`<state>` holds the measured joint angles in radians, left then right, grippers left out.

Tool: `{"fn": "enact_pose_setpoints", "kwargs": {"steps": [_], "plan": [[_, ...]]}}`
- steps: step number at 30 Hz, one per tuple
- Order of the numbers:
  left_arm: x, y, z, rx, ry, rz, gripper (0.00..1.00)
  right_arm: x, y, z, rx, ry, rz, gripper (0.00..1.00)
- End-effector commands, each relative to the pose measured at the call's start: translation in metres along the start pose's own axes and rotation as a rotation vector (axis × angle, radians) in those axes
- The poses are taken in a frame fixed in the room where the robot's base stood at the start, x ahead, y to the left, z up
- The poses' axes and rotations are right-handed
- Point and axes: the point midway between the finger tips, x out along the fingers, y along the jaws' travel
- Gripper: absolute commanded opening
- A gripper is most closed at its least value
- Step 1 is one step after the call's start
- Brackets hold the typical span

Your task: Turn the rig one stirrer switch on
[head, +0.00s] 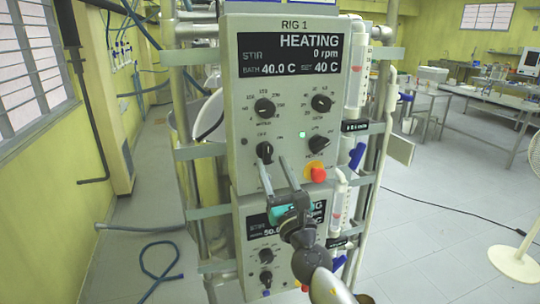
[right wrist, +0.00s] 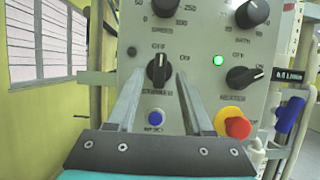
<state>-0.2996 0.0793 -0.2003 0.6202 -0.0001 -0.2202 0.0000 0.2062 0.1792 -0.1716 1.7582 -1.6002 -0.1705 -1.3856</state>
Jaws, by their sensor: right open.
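The rig one control box (head: 245,110) faces me; its display (head: 302,55) reads HEATING, 0 rpm, bath 40.0 C, set 40 C. The black stirrer switch (head: 265,150) is at its lower left. In the right wrist view the stirrer switch (right wrist: 159,69) stands upright, in line with the OFF mark above it; the ON mark is to its right. My right gripper (head: 273,164) is open in front of the panel. In the right wrist view its fingertips (right wrist: 160,76) lie on either side of the switch, with gaps; contact is not visible. My left gripper is not in view.
Right of the switch are a lit green lamp (right wrist: 218,60), the heater switch (right wrist: 243,76) and a red stop button (right wrist: 237,125) on yellow. A blue button (right wrist: 155,116) sits below, between the fingers. Speed and bath dials are above. A second control box (head: 250,262) is underneath.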

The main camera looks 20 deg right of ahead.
Motion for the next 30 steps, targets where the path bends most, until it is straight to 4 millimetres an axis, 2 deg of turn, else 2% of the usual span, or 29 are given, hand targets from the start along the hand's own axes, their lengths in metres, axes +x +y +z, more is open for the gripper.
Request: {"fn": "enact_pose_setpoints", "kwargs": {"steps": [3,7,18,30], "plan": [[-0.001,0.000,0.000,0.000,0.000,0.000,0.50,0.015,0.000,0.001,0.002,-0.001,0.000,0.51],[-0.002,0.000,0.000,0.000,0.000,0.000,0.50,0.023,0.000,0.000,0.002,0.000,0.000,0.51],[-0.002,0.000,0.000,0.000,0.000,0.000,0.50,0.027,0.000,0.000,0.001,0.001,0.000,0.51],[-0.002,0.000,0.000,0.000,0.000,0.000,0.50,0.027,0.000,0.000,0.001,0.000,0.000,0.07]]}}
